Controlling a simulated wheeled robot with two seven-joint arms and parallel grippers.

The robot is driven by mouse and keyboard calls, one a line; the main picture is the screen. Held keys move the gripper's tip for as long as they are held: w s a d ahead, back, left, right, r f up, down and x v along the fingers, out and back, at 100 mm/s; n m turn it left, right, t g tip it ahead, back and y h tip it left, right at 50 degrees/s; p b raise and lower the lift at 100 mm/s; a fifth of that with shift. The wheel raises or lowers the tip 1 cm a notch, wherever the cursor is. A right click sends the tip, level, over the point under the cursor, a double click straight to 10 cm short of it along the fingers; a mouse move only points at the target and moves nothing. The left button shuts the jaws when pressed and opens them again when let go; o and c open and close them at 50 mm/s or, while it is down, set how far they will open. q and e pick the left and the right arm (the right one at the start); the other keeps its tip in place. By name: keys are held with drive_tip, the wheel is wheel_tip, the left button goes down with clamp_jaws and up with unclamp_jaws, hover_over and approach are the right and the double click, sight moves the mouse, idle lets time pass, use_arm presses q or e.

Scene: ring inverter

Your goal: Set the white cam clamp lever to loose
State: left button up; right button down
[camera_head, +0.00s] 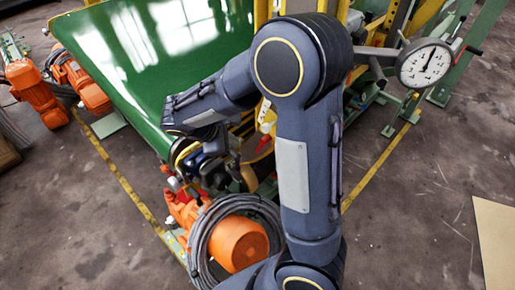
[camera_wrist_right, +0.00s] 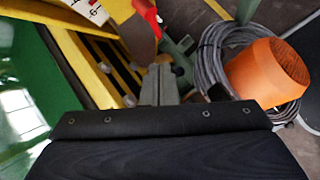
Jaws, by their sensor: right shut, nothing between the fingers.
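I cannot make out the white cam clamp lever for certain. A white plate with red marks (camera_wrist_right: 90,9) shows at the top of the right wrist view, beside a red-orange lever-like part (camera_wrist_right: 148,16). In the head view a small red part (camera_head: 264,143) shows beside my forearm, on the yellow frame. My right gripper (camera_wrist_right: 159,84) is shut and empty, its fingers pointing toward the yellow slotted frame, below the red-orange part. In the head view my right gripper (camera_head: 224,167) is dark and partly hidden, left of my upper arm. My left gripper is not in view.
An orange motor (camera_head: 239,244) with a grey cable coil (camera_head: 203,240) lies close below the gripper. A large green panel (camera_head: 150,65) slopes behind it. A dial gauge (camera_head: 425,64) stands at the right. The floor at the right is mostly clear.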

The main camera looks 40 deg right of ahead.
sight(263, 145)
drive_tip(key=shift+w, duration=0.1)
drive_tip(key=b+x, duration=0.1)
drive_tip(key=x, duration=0.9)
idle(0.5)
drive_tip(key=shift+g+p, duration=0.4)
